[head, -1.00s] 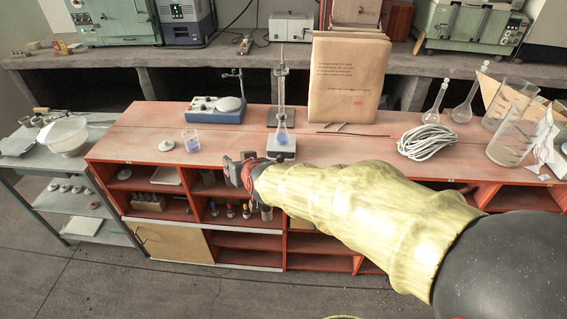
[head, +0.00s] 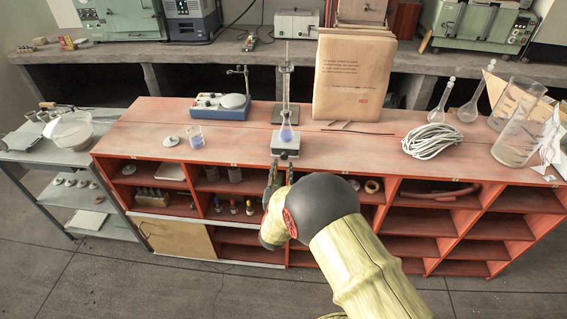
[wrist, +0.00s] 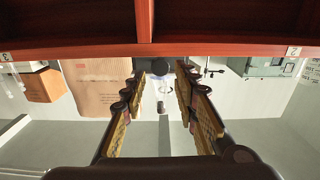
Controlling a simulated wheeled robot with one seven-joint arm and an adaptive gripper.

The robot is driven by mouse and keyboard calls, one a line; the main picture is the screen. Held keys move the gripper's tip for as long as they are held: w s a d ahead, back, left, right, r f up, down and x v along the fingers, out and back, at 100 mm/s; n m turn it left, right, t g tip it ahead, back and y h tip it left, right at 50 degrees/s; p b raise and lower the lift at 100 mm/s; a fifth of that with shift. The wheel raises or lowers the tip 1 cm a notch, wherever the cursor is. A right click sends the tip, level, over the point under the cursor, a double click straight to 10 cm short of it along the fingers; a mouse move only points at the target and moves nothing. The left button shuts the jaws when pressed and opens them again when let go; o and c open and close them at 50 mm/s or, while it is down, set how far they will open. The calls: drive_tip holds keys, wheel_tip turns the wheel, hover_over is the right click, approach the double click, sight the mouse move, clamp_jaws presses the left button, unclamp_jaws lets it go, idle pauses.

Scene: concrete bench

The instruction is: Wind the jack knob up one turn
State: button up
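The small grey jack (head: 286,148) stands on the red bench top near its front edge. A flask with blue liquid (head: 286,133) is above it, in front of the upright stand (head: 287,82). The jack's knob is too small to make out in the head view. My gripper (head: 277,170) is in front of the bench's front edge, just below the jack, fingers pointing toward the bench. In the wrist view, which looks upside down, my gripper (wrist: 161,72) is open with nothing held. A dark rounded shape shows beyond the fingertips; I cannot tell whether it is the knob or flask.
A blue stirrer (head: 221,107) and a beaker (head: 196,137) stand left of the jack. A brown paper package (head: 353,80) is behind to the right, and coiled white cable (head: 431,141) lies further right. The red bench's front edge (head: 230,164) and open shelves are close to my gripper.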

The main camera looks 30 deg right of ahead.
sight(284, 157)
drive_tip(key=shift+b+x, duration=0.45)
drive_tip(key=shift+x, duration=1.65)
drive_tip(key=shift+c, duration=0.2)
clamp_jaws()
